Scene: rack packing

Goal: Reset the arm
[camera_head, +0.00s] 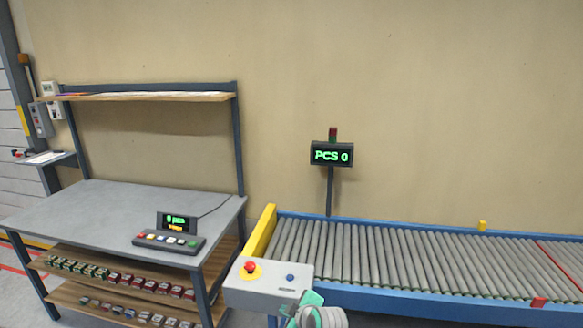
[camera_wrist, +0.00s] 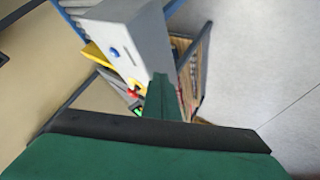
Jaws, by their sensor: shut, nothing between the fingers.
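My gripper (camera_wrist: 160,80) shows in the wrist view as green fingers closed together, with nothing between them. It points toward the grey control box (camera_wrist: 130,40), which fills the top left of that view; I cannot tell how far apart they are. In the head view a small teal and pale part of my arm (camera_head: 312,300) shows at the bottom centre, just in front of the control box (camera_head: 270,285) with its red and blue buttons. The rest of my arm is out of frame.
A roller conveyor (camera_head: 400,295) with blue rails runs right from the control box. A grey workbench (camera_head: 90,210) with a button panel (camera_head: 168,242) and packed lower shelves stands left. A PCS 0 display (camera_head: 332,155) stands behind the conveyor. Grey floor (camera_wrist: 255,60) is clear in the wrist view.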

